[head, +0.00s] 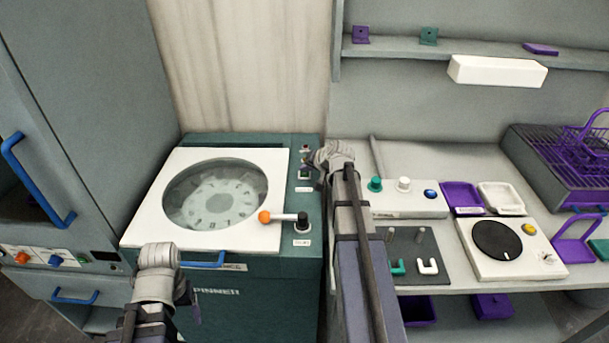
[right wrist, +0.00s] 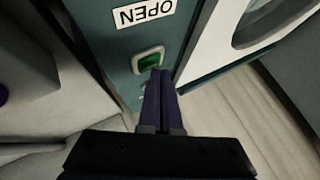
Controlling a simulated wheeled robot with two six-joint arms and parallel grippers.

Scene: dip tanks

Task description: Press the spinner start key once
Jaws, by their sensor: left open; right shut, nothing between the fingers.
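The spinner (head: 140,225) is a teal cabinet with a white lid and a round window, left of centre in the head view. On its right-hand panel is a green key (head: 303,174), which shows close up in the right wrist view (right wrist: 150,62) beside a label reading OPEN (right wrist: 143,13). My right gripper (right wrist: 161,72) is shut and empty, its tips right at the green key's edge; whether they touch it I cannot tell. Part of the panel past the tips is hidden. My left gripper (head: 194,308) is open, low in front of the spinner.
An orange-tipped lever (head: 265,217) and a black knob (head: 303,221) stand on the spinner's front right. A bench with a white turntable unit (head: 480,266) and trays lies to the right. A grey cabinet with a blue handle (head: 35,180) stands at left.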

